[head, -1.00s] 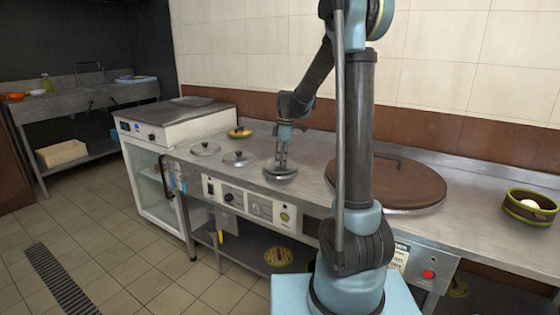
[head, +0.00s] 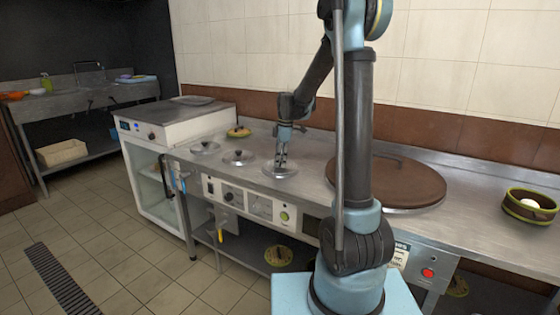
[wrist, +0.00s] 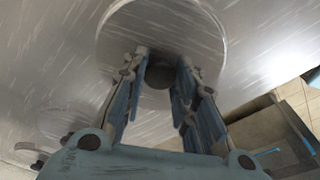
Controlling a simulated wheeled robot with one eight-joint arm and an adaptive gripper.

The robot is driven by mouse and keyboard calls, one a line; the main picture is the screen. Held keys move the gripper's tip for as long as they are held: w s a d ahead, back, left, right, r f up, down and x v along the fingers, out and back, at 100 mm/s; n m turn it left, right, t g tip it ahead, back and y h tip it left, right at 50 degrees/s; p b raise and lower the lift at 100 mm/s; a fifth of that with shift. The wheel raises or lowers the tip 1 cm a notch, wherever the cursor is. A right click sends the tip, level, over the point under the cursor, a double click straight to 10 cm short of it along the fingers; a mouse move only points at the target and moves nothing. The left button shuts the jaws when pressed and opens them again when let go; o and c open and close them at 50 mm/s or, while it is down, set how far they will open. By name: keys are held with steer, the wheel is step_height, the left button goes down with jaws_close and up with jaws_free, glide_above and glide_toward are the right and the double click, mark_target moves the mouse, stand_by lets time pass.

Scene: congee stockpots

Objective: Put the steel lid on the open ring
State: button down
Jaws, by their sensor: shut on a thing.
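The steel lid (head: 288,173) is a round, shiny disc on the counter's front left part, at the near end of a row of lids. My gripper (head: 281,166) points down over it and is shut on its dark knob. In the wrist view the lid (wrist: 205,25) fills the top middle, and its knob (wrist: 159,76) sits between my two fingers (wrist: 160,82). The lid looks about level. The open ring is not visible, and I cannot tell whether the lid rests on it or hangs just above.
Two similar lids with dark knobs, one farther (head: 205,148) and one nearer (head: 239,158), lie left of my gripper. A yellowish lidded dish (head: 239,132) stands behind them. A large brown round cover (head: 400,185) lies right, with a green-rimmed bowl (head: 530,206) beyond.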

steer(key=shift+f, duration=0.1)
steer(key=c, duration=1.6)
jaws_free()
steer(key=shift+o, duration=0.2)
step_height(320, 180, up, 11)
steer(key=d, duration=0.1)
steer(key=shift+d, duration=0.2)
